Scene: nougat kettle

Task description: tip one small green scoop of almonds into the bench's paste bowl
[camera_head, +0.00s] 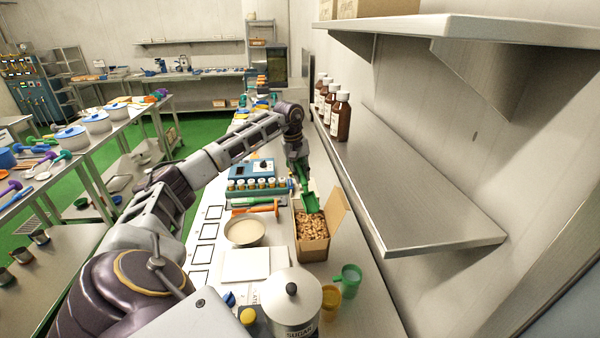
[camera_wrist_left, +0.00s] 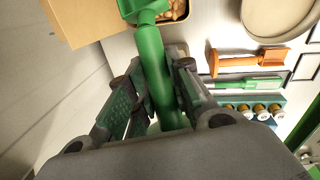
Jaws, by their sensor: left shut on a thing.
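My left gripper (camera_head: 297,160) is shut on the handle of the green scoop (camera_head: 311,203). The handle runs between the fingers in the left wrist view (camera_wrist_left: 152,60), with the scoop's head cut off at the top edge. The scoop's head points down at the back end of an open cardboard box (camera_head: 312,253) of almonds (camera_head: 312,226). I cannot tell whether it touches the almonds or what it holds. The paste bowl (camera_head: 262,234), with pale contents, stands just left of the box; it also shows in the left wrist view (camera_wrist_left: 246,20). My right gripper is out of view.
An orange tool (camera_head: 256,209) and a blue rack of small jars (camera_head: 250,184) lie behind the bowl. A lidded sugar canister (camera_head: 290,305), a yellow cup (camera_head: 330,303) and a green cup (camera_head: 349,279) stand in front. A wall shelf (camera_head: 420,205) with brown bottles (camera_head: 340,117) overhangs the right side.

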